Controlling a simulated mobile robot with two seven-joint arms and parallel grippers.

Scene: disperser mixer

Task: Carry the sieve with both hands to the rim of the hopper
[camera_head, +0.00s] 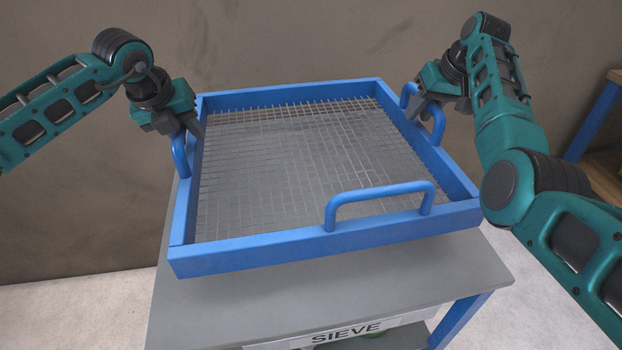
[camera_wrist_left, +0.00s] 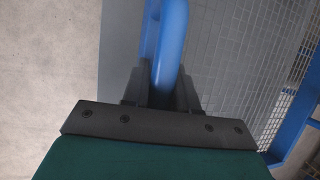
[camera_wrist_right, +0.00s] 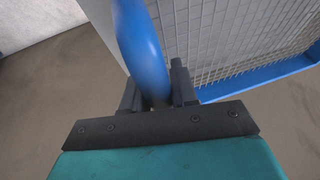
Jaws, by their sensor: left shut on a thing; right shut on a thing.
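The sieve (camera_head: 320,243) is a square blue frame with a wire mesh floor and blue bar handles, over a grey table in the head view. My left gripper (camera_head: 192,133) is shut on its left handle (camera_head: 180,155); that handle also shows between the fingers in the left wrist view (camera_wrist_left: 166,60). My right gripper (camera_head: 421,108) is shut on the handle at its right side (camera_head: 438,124), also seen in the right wrist view (camera_wrist_right: 142,50). The front handle (camera_head: 375,194) is free. I cannot tell whether the sieve touches the table. No hopper is in view.
The grey table (camera_head: 320,300) has blue legs and a label (camera_head: 345,333) reading SIEVE on its front. Its front strip is bare. A blue-framed stand (camera_head: 592,122) with a brown shelf is at the right edge. A brown wall (camera_head: 290,40) stands behind.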

